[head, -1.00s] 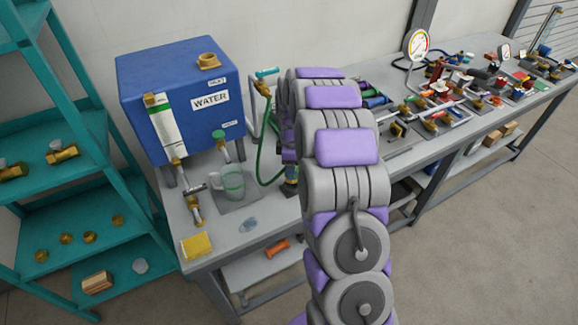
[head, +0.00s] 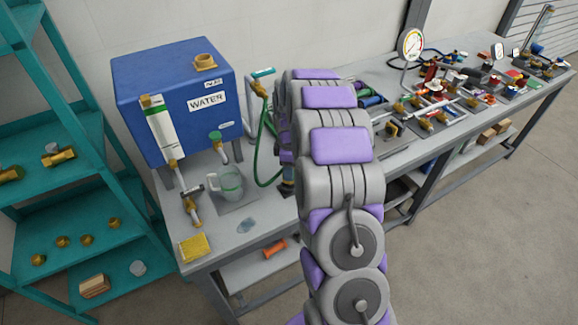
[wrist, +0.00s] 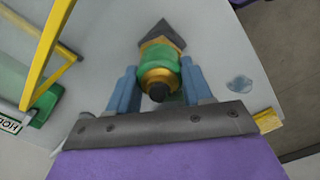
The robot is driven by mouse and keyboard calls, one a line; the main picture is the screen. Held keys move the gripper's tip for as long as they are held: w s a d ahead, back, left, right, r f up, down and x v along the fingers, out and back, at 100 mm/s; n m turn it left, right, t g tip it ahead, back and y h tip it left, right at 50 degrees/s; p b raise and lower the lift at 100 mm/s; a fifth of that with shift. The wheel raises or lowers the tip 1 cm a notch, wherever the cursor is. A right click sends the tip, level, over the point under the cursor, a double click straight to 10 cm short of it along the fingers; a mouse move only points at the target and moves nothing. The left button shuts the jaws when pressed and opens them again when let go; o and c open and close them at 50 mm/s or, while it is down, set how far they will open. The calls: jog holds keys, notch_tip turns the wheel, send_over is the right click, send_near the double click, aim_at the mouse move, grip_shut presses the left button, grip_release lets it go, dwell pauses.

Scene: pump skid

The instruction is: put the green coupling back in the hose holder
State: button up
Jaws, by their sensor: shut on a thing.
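In the wrist view the green coupling (wrist: 159,58), a green ring on a brass body with a dark round tip, sits between my gripper's (wrist: 160,85) two blue fingers. The gripper is shut on it. A dark grey pointed piece (wrist: 168,32) shows just beyond the coupling; I cannot tell whether the two touch. In the head view my arm hides the gripper and the coupling. A green hose (head: 263,150) hangs from the tap at the tank's right and runs down behind my arm. I cannot make out the hose holder for certain.
A blue water tank (head: 175,95) stands at the bench's left end. A glass mug (head: 230,184), a yellow sponge (head: 194,247) and a small puddle (head: 246,225) are on the bench. A yellow frame (wrist: 46,55) is close at left in the wrist view. Many fittings crowd the bench's right side.

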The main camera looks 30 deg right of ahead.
jog(key=shift+a+f, duration=0.15)
jog(key=shift+f, duration=0.6)
jog(key=o, duration=1.3)
jog(key=shift+d, duration=0.25)
jog(key=shift+c, duration=0.2)
jog(key=shift+a, duration=0.1)
jog(key=shift+r, duration=0.2)
notch_tip(320, 180, up, 17)
jog(key=p, duration=0.3)
